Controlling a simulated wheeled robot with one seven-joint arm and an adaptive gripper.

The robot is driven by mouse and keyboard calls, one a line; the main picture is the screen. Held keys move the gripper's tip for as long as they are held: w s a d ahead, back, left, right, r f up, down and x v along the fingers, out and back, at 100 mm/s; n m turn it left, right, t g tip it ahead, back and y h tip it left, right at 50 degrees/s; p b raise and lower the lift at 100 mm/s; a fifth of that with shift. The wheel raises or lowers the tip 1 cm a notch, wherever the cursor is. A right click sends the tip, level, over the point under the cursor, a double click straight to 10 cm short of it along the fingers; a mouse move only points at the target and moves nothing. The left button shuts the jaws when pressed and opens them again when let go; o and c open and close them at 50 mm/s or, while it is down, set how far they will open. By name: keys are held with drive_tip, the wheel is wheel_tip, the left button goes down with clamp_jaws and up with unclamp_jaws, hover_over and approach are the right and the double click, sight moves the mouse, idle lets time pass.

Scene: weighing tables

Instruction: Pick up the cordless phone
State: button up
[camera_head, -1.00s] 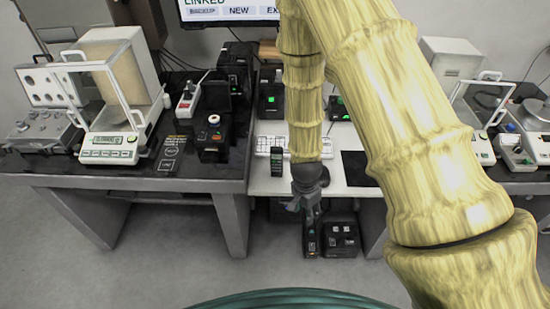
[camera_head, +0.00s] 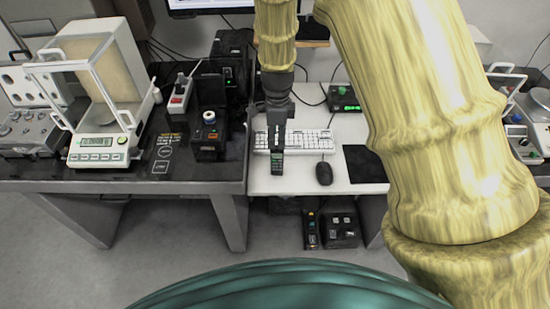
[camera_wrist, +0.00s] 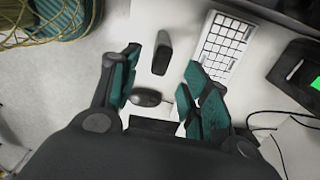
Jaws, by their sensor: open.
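The cordless phone (camera_head: 276,163) is a small black handset with a green-lit screen. It seems to stand upright near the front edge of the white desk, in front of the keyboard. In the wrist view the dark phone (camera_wrist: 162,52) shows beyond and between my teal finger pads, apart from both. My gripper (camera_head: 276,138) points down over the keyboard, just above and behind the phone in the head view. In the wrist view my gripper (camera_wrist: 162,62) is open and empty.
A white keyboard (camera_head: 308,139) lies behind the phone. A black mouse (camera_head: 324,173) and a dark mat (camera_head: 362,165) are to its right. The raised black bench (camera_head: 205,180) with balance and boxes borders the desk at left.

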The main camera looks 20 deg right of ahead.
sight(277, 148)
drive_tip(key=shift+s+f, duration=0.15)
drive_tip(key=shift+f, duration=0.2)
wheel_tip(277, 148, down, 3)
drive_tip(key=shift+p, duration=0.45)
drive_tip(key=shift+f, duration=0.8)
drive_tip(key=shift+w+d+f+p, duration=0.1)
drive_tip(key=shift+w+f+p, duration=0.05)
drive_tip(key=shift+f+p, duration=0.55)
drive_tip(key=shift+w+f+p, duration=0.1)
drive_tip(key=shift+f+p, duration=0.4)
drive_tip(key=shift+f, duration=0.25)
drive_tip(key=shift+f+p, duration=0.3)
drive_tip(key=shift+f, duration=0.85)
clamp_jaws()
